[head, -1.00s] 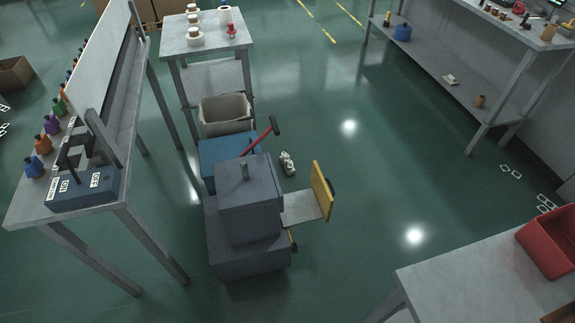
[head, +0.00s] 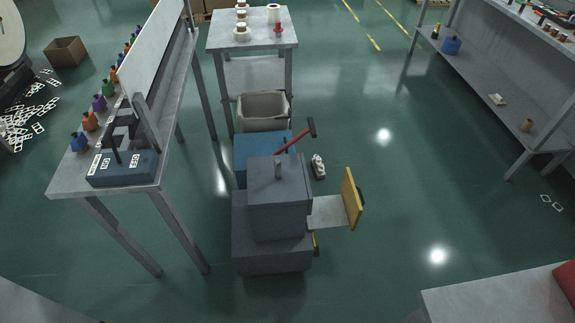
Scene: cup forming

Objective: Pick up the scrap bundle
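A small whitish lumpy bundle (head: 318,166) lies on the green floor, just right of the blue box and beyond the grey machine; it may be the scrap bundle, but it is too small to tell surely. Flat white cut-out scraps (head: 25,125) lie scattered on the floor at the far left. Neither of my grippers shows in the head view.
A grey stepped machine (head: 278,205) with a yellow-edged plate (head: 351,198) stands in the middle, a blue box (head: 257,155) and a grey bin (head: 263,110) behind it. A workbench (head: 75,185) is at left, a shelf table (head: 520,90) at right.

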